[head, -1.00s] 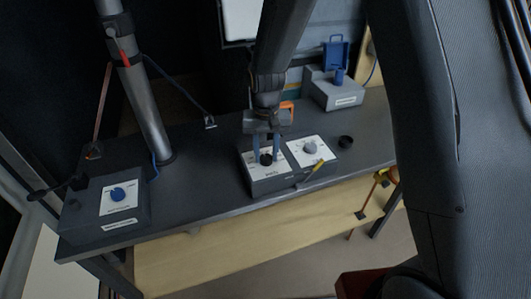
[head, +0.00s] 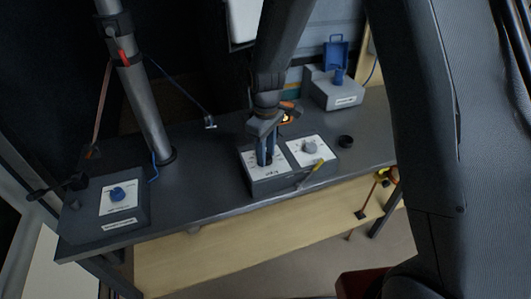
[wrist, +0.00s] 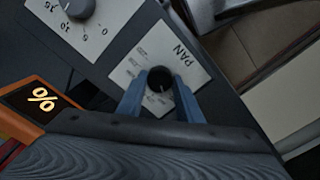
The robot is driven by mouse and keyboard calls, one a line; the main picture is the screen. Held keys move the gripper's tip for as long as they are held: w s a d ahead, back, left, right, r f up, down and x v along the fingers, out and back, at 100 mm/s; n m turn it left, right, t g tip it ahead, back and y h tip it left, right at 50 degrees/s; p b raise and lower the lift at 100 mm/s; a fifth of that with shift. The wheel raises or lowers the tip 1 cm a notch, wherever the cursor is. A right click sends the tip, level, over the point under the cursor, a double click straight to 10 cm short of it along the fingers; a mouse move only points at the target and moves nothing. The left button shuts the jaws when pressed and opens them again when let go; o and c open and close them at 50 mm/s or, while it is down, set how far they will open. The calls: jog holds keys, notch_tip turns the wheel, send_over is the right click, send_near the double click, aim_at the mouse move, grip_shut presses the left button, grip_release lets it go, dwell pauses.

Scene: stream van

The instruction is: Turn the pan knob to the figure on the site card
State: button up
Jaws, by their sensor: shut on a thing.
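The black pan knob (wrist: 160,79) sits on a white dial plate marked PAN (wrist: 190,60) in the wrist view. My gripper (wrist: 160,88) is shut on it, a blue finger on either side. A pale mark on the knob points toward the bottom of the wrist picture; the small figures are too blurred to read. In the head view my gripper (head: 266,158) is down on the left dial of the grey two-dial box (head: 272,185), its fingers partly hiding the knob. I cannot make out a site card.
A grey knob (head: 309,147) is on the box's right dial, with a yellow-handled tool (head: 316,168) near it. A blue-knob box (head: 118,195) stands left, beside a pole (head: 147,110). A grey box (head: 337,90) stands behind. An orange device (wrist: 42,103) shows a lit % sign.

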jog(key=shift+n, duration=1.5)
jog(key=o, duration=1)
jog(key=shift+o, duration=0.2)
jog(key=shift+r+b, duration=1.05)
jog(key=shift+r, duration=2.9)
